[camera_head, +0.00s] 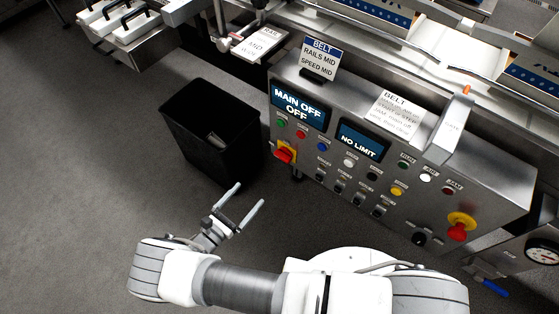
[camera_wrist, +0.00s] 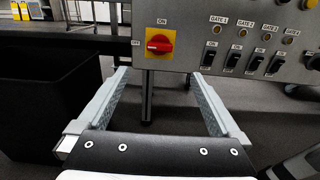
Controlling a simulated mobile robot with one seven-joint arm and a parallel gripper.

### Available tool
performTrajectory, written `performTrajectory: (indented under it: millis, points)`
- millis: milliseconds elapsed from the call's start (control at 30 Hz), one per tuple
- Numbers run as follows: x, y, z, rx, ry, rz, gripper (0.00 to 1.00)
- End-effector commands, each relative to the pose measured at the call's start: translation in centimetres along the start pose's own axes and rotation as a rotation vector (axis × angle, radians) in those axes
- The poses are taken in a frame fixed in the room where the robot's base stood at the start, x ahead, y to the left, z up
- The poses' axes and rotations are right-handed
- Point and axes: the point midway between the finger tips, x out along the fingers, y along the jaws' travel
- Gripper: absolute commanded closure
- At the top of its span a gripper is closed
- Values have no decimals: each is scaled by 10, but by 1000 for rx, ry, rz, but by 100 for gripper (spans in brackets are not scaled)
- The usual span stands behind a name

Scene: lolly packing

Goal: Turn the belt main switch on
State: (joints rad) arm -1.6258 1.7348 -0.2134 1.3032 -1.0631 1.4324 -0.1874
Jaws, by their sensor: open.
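The belt main switch (camera_head: 285,152) is a red rotary handle on a yellow plate at the lower left of the steel control panel (camera_head: 400,213). In the wrist view the switch (camera_wrist: 160,44) shows ahead, above the space between my fingers, with its handle lying about level. An "ON" label is above it and an "OFF" label is at its left. The panel display (camera_head: 299,108) reads "MAIN OFF" and "OFF". My gripper (camera_head: 245,201) is open and empty, apart from the panel, to the lower left of the switch. In the wrist view both fingers (camera_wrist: 160,100) are spread.
A black bin (camera_head: 213,130) stands left of the panel, close to my gripper. Small push buttons and black switches (camera_wrist: 256,62) lie right of the main switch. A red emergency knob (camera_head: 459,229) is at the panel's right. Open floor lies left of my arm.

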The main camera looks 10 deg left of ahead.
Motion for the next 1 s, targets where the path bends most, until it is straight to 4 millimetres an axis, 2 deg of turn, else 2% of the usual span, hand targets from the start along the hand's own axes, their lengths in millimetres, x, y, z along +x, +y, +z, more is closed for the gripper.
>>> performTrajectory:
  millis: [167,700,833,1000]
  points:
    - [16,0,-1,-1,-2,2,0]
    - [131,-1,-1,0,-3,-2,0]
    - [152,0,-1,0,-2,-1,0]
    - [168,0,-1,0,-1,-1,0]
